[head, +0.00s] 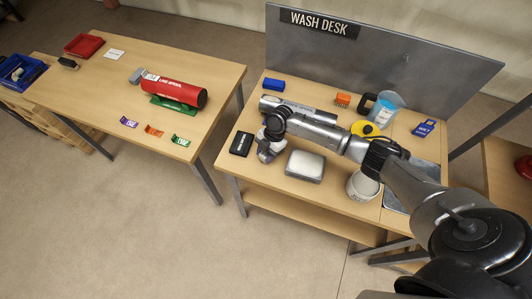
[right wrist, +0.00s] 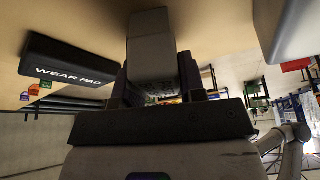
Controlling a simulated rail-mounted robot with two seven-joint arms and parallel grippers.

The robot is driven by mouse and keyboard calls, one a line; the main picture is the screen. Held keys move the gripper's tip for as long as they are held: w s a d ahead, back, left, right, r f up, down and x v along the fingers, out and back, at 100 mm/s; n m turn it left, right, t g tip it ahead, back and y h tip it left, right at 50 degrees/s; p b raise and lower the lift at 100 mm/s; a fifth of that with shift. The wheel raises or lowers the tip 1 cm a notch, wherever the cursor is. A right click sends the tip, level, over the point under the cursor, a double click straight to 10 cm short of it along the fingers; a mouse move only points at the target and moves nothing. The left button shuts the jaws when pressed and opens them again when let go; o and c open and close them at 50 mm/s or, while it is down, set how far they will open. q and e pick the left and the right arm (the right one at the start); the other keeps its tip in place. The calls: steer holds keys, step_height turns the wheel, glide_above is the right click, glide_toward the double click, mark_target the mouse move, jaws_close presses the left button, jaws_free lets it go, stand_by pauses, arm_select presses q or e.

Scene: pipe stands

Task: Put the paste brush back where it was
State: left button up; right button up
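The right gripper (head: 268,152) is low over the left front part of the wash desk (head: 262,188), just right of the black wear pad (head: 241,143). A small dark brush-like thing (head: 68,63) lies on the left table (head: 212,78). A small orange brush-like block (head: 342,99) sits at the back of the wash desk. I cannot tell which is the paste brush. My left gripper is out of view.
A grey tray-like block (head: 305,166), a white tub (head: 362,186), a yellow round thing (head: 362,128) and a pitcher (head: 386,106) crowd the desk. A blue block (head: 274,84) is at the back. A red cylinder (head: 180,91) rests on a green stand (head: 175,104).

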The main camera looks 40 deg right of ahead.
steer(key=o, duration=0.4)
steer(key=shift+r, duration=0.15)
steer(key=v, duration=1.2)
steer(key=s+a+f+m+t, duration=0.1)
steer(key=s+a+f+m, duration=0.1)
steer(key=s+a+f, duration=0.35)
steer(key=s+a+f+m, duration=0.2)
steer(key=s+a+f, duration=0.1)
steer(key=s+a, duration=0.45)
steer(key=shift+s+a+r+m+t+h, duration=0.1)
steer(key=shift+s+r+m+t+h, duration=0.5)
steer(key=shift+s+m, duration=1.75)
steer(key=shift+s+r+m+t+h, duration=0.4)
steer(key=shift+s+r+m+h, duration=0.4)
steer(key=shift+s+m, duration=1.6)
steer(key=shift+s+a+r+m+t+h, duration=0.1)
steer(key=shift+s+r+m+t+h, duration=0.6)
steer(key=shift+s+m, duration=1.65)
